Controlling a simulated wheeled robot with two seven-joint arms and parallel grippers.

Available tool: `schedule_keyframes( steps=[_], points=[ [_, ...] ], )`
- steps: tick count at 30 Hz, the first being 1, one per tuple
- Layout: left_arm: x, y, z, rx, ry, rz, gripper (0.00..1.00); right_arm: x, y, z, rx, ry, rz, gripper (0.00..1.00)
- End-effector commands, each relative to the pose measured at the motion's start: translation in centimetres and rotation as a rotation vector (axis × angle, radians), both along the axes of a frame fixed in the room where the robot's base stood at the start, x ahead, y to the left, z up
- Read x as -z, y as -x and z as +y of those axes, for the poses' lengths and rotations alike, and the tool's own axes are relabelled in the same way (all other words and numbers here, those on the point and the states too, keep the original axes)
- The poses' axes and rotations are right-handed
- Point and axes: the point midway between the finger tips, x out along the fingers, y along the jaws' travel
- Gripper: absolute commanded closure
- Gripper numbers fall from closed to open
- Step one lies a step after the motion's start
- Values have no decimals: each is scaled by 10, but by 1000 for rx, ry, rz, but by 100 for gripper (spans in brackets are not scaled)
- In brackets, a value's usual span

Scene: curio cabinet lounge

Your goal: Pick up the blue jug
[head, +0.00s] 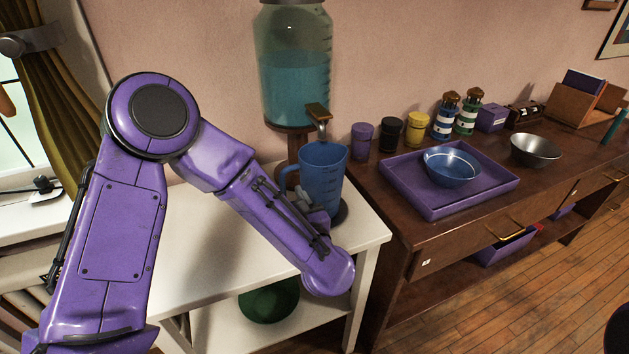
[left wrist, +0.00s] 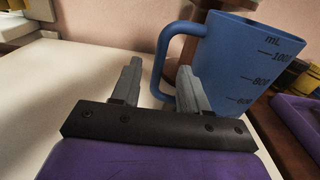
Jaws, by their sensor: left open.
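The blue jug (head: 324,170) stands upright under the tap of the water dispenser, beside the white table's right edge. Its handle is on the left side in the head view. In the left wrist view the jug (left wrist: 250,62) is close, with measuring marks on its side, and its handle (left wrist: 159,62) appears between my two fingertips. My left gripper (head: 309,201) is open, in front of the jug's lower part in the head view; its grey fingers also show in the left wrist view (left wrist: 159,72). I cannot tell whether they touch the handle. My right gripper is not in view.
The dispenser (head: 294,72) holds bluish water above the jug. The white table (head: 190,255) is bare to the left. A green object (head: 268,302) sits on the lower shelf.

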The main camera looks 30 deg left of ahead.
Motion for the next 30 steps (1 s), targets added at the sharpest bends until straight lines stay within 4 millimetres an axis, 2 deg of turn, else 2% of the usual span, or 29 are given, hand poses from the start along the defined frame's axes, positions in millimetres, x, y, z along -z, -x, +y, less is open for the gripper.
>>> schedule_keyframes(
  steps=[9, 12, 19, 20, 21, 24, 30],
  points=[
    [-2, -29, 39, -2, 2, 1, 56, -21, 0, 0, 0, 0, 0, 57],
    [0, -38, 49, 0, 1, 1, 56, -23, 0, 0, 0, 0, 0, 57],
    [2, -41, 51, 3, 0, 0, 56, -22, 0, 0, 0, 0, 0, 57],
    [2, -41, 51, 3, 0, 0, 59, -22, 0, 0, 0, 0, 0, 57],
    [2, -41, 51, 3, 0, 0, 72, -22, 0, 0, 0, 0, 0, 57],
    [2, -41, 51, 3, 0, 0, 100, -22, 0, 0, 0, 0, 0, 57],
    [2, -41, 51, 3, 0, 0, 100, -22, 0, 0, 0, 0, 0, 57]
  ],
)
